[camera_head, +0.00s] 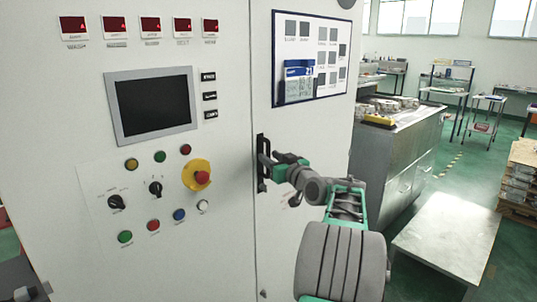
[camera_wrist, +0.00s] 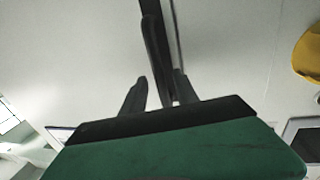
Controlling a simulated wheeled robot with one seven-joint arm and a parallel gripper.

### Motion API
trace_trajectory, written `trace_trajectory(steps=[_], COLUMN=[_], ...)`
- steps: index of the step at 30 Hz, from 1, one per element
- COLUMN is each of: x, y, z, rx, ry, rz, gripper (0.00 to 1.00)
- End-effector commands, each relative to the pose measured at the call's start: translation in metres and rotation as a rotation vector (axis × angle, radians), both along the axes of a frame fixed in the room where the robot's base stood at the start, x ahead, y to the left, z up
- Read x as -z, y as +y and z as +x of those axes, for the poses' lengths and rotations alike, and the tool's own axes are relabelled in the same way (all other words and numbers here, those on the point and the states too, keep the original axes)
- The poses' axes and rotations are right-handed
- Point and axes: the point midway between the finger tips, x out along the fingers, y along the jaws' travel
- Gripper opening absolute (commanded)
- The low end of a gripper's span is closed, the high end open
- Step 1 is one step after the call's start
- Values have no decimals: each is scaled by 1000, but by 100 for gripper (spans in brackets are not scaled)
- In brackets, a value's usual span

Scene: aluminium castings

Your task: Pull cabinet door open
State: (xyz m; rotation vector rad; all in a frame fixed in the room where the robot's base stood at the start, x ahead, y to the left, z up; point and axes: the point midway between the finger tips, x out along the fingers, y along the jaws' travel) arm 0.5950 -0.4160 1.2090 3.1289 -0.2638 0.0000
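The white cabinet door (camera_head: 300,125) is the right-hand panel, bearing a notice board, and looks flush with the panel to its left. Its upright black handle (camera_head: 261,163) is near the door's left edge. My gripper (camera_head: 268,164) is at the handle, its fingertips small and partly hidden in the head view. In the wrist view, the black handle (camera_wrist: 154,45) runs down between the two dark fingers of my gripper (camera_wrist: 160,85). A pale gap shows between the left finger and the handle. The right finger overlaps or lies close beside it, and contact is unclear.
The control panel left of the door has a screen (camera_head: 152,105), several buttons and a yellow-ringed red stop button (camera_head: 197,175). A metal bench (camera_head: 400,140) with castings stands right of the cabinet. A low pale table (camera_head: 450,237) stands at the right front.

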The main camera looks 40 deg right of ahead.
Motion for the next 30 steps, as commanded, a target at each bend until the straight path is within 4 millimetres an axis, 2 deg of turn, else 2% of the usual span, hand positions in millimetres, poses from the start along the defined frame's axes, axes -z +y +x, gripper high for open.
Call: trace_trajectory(steps=[4,11,24,30], x=[-1,0,0,0], y=[-2,-2,-2,-2], z=[15,17,17,17], rx=[-1,0,0,0], ry=[0,0,0,0], rz=[1,0,0,0], gripper=[36,36,2,0])
